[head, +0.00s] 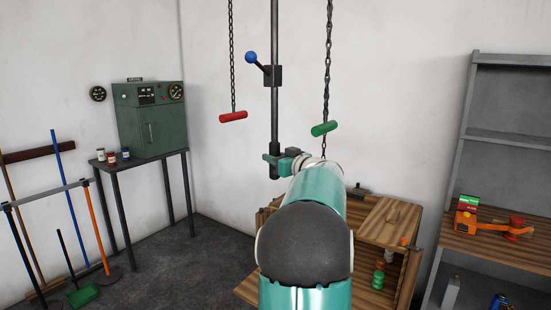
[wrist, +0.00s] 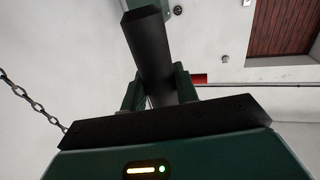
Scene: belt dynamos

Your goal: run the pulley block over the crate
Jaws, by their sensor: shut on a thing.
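A dark vertical pole (head: 275,100) comes down from above the head view, with a bracket and a blue-knobbed lever (head: 262,68) partway up. My gripper (head: 273,160) is shut around the pole near its lower end. In the wrist view the pole (wrist: 152,55) stands between the two green fingers (wrist: 158,92). A red handle (head: 233,117) hangs on a chain to the left and a green handle (head: 323,128) on a chain to the right. I cannot make out the pulley block, and no crate is clearly seen; my arm covers part of the floor.
A wooden cabinet (head: 392,220) stands behind my arm on the right. A green machine (head: 150,120) sits on a dark table at left, by a rack of brooms (head: 72,200). A grey shelf (head: 500,138) stands at right. Floor (head: 185,265) at left is clear.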

